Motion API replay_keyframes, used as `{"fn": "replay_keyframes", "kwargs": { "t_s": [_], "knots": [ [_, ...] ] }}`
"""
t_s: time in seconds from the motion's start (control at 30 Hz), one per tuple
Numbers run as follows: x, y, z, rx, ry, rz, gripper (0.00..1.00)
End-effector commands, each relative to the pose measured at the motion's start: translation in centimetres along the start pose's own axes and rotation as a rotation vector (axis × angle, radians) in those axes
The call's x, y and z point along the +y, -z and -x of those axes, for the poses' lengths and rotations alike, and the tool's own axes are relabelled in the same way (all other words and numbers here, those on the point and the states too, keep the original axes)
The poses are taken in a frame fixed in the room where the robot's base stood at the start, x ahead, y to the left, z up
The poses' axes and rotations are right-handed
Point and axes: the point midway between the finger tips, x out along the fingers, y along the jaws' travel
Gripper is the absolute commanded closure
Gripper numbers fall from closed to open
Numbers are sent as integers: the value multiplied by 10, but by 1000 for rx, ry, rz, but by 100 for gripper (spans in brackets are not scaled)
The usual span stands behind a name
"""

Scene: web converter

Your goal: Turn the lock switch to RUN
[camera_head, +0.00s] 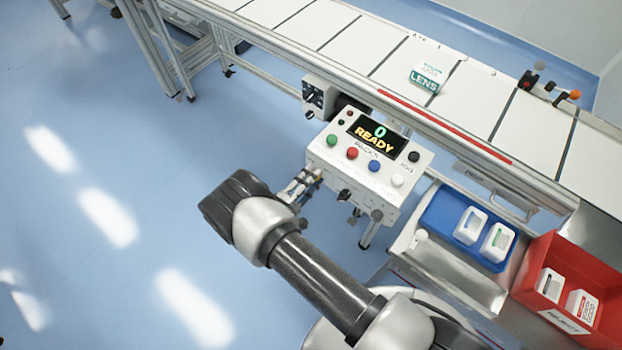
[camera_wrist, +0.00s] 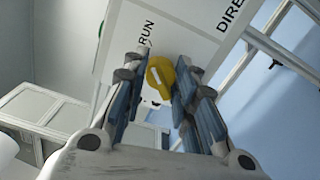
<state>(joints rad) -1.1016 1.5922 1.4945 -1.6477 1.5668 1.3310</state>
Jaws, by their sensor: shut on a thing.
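The lock switch is a yellow knob (camera_wrist: 160,74) with a short white line, on a white panel (camera_wrist: 185,28) in the wrist view. The word RUN is printed up and left of the knob, and a partly cut-off word beginning DIRE is up and right. My gripper (camera_wrist: 157,84) has its blue-grey fingers on either side of the knob and is shut on it. In the head view my gripper (camera_head: 304,184) is at the left side of the white control box (camera_head: 385,180); the knob is hidden there.
The box's display (camera_head: 375,135) reads 0 READY above several coloured buttons. A conveyor (camera_head: 340,37) runs behind it, carrying a LENS carton (camera_head: 428,77). A blue bin (camera_head: 432,213) and a red bin (camera_head: 552,252) stand right. The floor at left is clear.

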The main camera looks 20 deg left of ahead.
Motion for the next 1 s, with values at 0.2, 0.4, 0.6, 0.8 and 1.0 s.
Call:
{"fn": "replay_keyframes", "kwargs": {
  "t_s": [0.2,0.4,0.6,0.8,1.0],
  "knots": [
    [0,0,0,-1,1,-123,95],
    [0,0,0,-1,1,-182,94],
    [0,0,0,-1,1,-202,94],
    [0,0,0,-1,1,-204,94],
    [0,0,0,-1,1,-203,66]
  ]
}}
